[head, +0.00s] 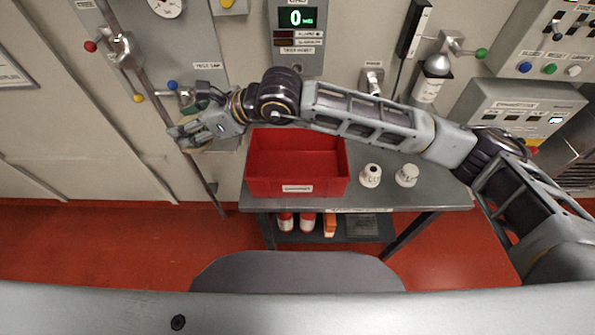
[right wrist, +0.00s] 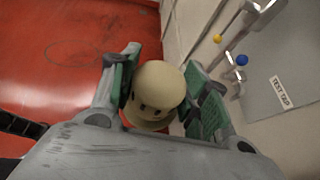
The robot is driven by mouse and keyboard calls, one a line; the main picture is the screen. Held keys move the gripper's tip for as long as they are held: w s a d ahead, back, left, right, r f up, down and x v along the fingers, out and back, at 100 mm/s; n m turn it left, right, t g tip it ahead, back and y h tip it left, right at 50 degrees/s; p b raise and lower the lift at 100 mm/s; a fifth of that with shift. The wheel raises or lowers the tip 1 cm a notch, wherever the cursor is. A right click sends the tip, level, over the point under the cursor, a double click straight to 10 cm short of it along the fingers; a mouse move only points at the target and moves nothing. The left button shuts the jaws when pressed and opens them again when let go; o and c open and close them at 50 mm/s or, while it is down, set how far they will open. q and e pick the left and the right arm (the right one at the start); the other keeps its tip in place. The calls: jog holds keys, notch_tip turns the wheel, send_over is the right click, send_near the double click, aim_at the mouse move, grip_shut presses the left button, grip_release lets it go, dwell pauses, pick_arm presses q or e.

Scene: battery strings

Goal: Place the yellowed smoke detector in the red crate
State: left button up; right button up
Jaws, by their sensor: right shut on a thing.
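The yellowed smoke detector (right wrist: 158,88) is a cream, round, domed thing in the right wrist view, between the green pads of my right gripper (right wrist: 163,66), which is shut on it. In the head view my right gripper (head: 184,137) is to the left of the red crate (head: 297,187), outside its left wall, and the detector there is mostly hidden by the fingers. The crate stands open on the grey table, and its visible inside looks empty. My left gripper is not in view.
Two whiter detectors (head: 371,175) (head: 407,175) stand on the grey table (head: 440,193) right of the crate. Red bottles and an orange item sit on the shelf below. Wall pipes and valves (head: 118,50) are close behind my right gripper. Red floor (head: 90,245) is clear at left.

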aim_at(201, 145)
jog(key=shift+s+a+f, duration=0.3)
jog(key=shift+a+f, duration=0.1)
jog(key=shift+f, duration=0.25)
notch_tip(201, 145, down, 2)
jog(key=shift+s+a+f+n+g, duration=0.1)
jog(key=shift+a+n+g, duration=0.05)
jog(key=shift+n+g, duration=0.15)
jog(key=shift+f+p, duration=0.3)
jog(key=shift+f, duration=0.3)
jog(key=shift+w+d+f, duration=0.25)
jog(key=shift+d+f, duration=0.05)
jog(key=shift+f, duration=0.15)
jog(key=shift+w+d+f, duration=0.25)
jog(key=shift+d+f, duration=0.05)
jog(key=shift+f, duration=0.15)
jog(key=w+d+f+t+b, duration=0.1)
jog(key=w+d+f+b, duration=0.3)
jog(key=w+d+f, duration=0.6)
jog(key=shift+w+d+f+m+b, duration=0.35)
jog(key=shift+d+f, duration=0.35)
jog(key=shift+d, duration=1.1)
